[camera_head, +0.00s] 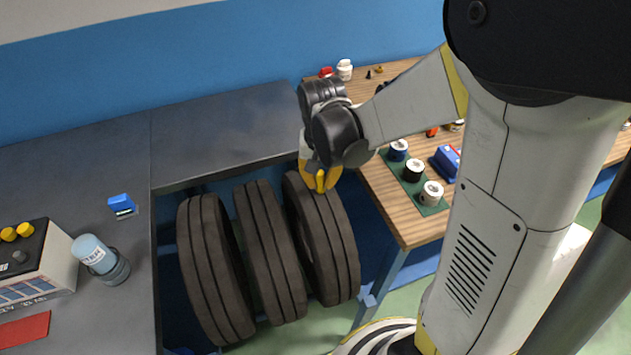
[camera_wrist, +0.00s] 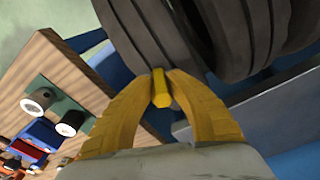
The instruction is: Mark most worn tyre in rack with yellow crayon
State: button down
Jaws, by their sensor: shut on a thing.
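My gripper (camera_wrist: 160,88) is shut on the yellow crayon (camera_wrist: 161,101), which sticks out between the two yellow fingertips. In the head view, my gripper (camera_head: 320,180) is at the top of the right tyre (camera_head: 322,235). The wrist view shows the crayon close to a grooved tyre tread (camera_wrist: 150,40); I cannot tell whether it touches. Three dark tyres stand side by side in the rack: the left tyre (camera_head: 212,270), the middle tyre (camera_head: 270,252) and the right one. Their treads show grooves. I see no clear yellow mark on them; the spot under my fingers is hidden.
A grey bench (camera_head: 225,135) runs behind and left of the tyres.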

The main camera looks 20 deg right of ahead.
dwell(0.5)
jog(key=shift+a+f, duration=0.1)
jog(key=shift+a, duration=0.9)
jog(key=shift+d, duration=0.1)
jog(key=shift+d, duration=0.45)
jog(key=shift+r, duration=0.2)
notch_tip(320, 180, up, 7)
jog(key=p, duration=0.5)
jog(key=shift+f, duration=0.1)
